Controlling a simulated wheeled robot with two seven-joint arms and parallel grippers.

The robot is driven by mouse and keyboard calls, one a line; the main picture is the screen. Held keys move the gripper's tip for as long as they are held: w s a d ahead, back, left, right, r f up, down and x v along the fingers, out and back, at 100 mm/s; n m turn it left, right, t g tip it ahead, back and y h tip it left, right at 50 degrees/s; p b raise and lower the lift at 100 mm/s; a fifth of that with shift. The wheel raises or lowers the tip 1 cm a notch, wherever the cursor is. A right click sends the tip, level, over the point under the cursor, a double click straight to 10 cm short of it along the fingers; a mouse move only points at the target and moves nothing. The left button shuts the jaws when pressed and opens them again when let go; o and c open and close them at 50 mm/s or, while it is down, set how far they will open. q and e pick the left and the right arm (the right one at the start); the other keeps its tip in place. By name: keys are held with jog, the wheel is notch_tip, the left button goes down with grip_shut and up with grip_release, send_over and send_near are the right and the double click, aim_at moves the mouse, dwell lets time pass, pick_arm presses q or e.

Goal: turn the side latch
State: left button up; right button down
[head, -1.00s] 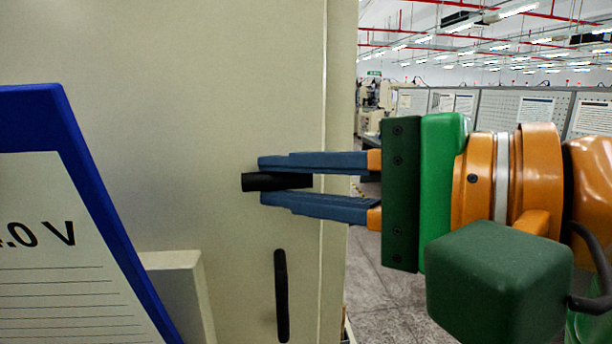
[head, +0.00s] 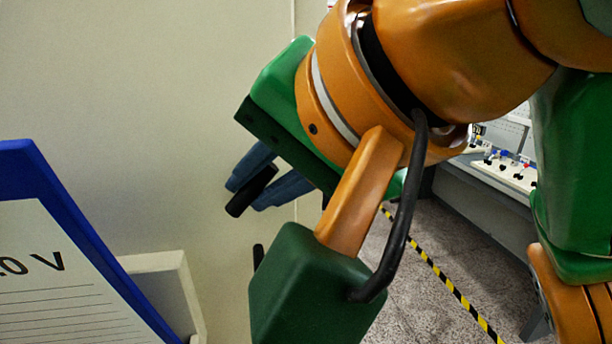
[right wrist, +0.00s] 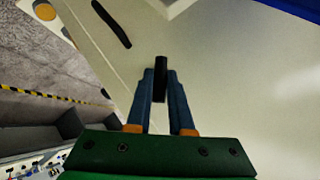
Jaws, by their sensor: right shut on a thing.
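The side latch is a short black handle (head: 252,191) on the pale cabinet panel. In the head view it is tilted, its lower end to the left, and it lies between the blue fingers of my right gripper (head: 262,183). My right gripper is shut on it, and my green palm and orange wrist hide part of the fingers. In the right wrist view the latch (right wrist: 160,80) stands between the two fingertips (right wrist: 160,88). My left gripper is not in view.
A second black bar (right wrist: 112,24) is on the same panel, mostly hidden in the head view. A blue-framed sign (head: 40,180) and a pale block (head: 165,285) stand at the left. Floor with yellow-black tape (head: 440,275) lies to the right.

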jog(key=h, duration=0.1)
jog(key=n+h, duration=0.1)
jog(key=n+t+h, duration=0.1)
jog(key=h, duration=0.1)
jog(key=shift+a+r, duration=0.2)
jog(key=shift+r, duration=0.1)
jog(key=shift+s+a+n+t+h, duration=0.1)
jog(key=shift+n+t+h, duration=0.2)
jog(key=shift+n+h, duration=0.65)
jog(key=shift+f+h, duration=0.1)
jog(key=shift+h, duration=0.35)
jog(key=c, duration=0.8)
grip_release()
jog(key=shift+s, duration=0.1)
jog(key=shift+m, duration=0.25)
